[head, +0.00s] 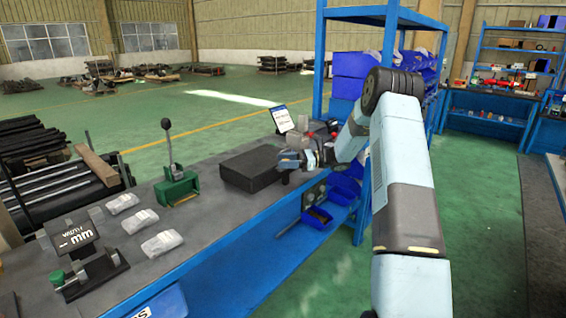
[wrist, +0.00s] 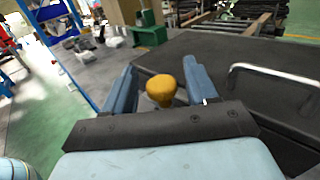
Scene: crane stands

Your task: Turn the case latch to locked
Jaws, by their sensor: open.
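The black case (head: 250,170) lies flat on the workbench in the head view. In the wrist view its dark top (wrist: 225,65) fills the right side, with a metal handle (wrist: 280,76) at the right. A yellow-orange knob (wrist: 161,91), seemingly the case latch, shows between my two blue-grey fingers. My gripper (head: 286,160) is at the right side of the case in the head view. In the wrist view my gripper (wrist: 163,82) is open, with a finger on each side of the knob. I cannot tell whether either finger touches it. The knob's base is hidden.
The workbench (head: 215,215) also holds a green lever device (head: 176,187), several clear packets (head: 162,243) and a gauge stand (head: 75,238). A blue shelf rack (head: 364,200) stands close behind my arm. A tilted white card (head: 282,119) stands behind the case.

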